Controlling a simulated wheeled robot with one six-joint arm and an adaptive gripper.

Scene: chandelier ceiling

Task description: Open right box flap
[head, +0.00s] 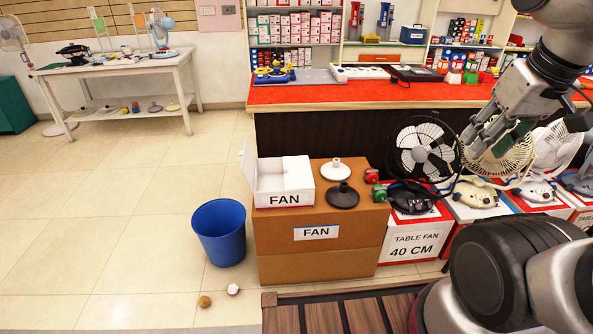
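A small open-topped white box (285,198) labelled FAN sits on a brown carton (316,262), also labelled FAN. Its left flap (249,163) stands up at the left edge. A white panel (298,172) lies over the right part of the top and looks like the right flap, folded inward; the left part shows the inside. My gripper (484,142) is at the upper right, well to the right of the box and apart from it. Its fingers look spread, with nothing visible between them, and point down and left in front of the fans.
A white round-based piece (336,170) and a black one (342,196) stand on the carton beside the box. A black fan (423,150) and other fans stand on boxes to the right. A red-topped counter (350,95) is behind. A blue bin (219,232) is left of the carton.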

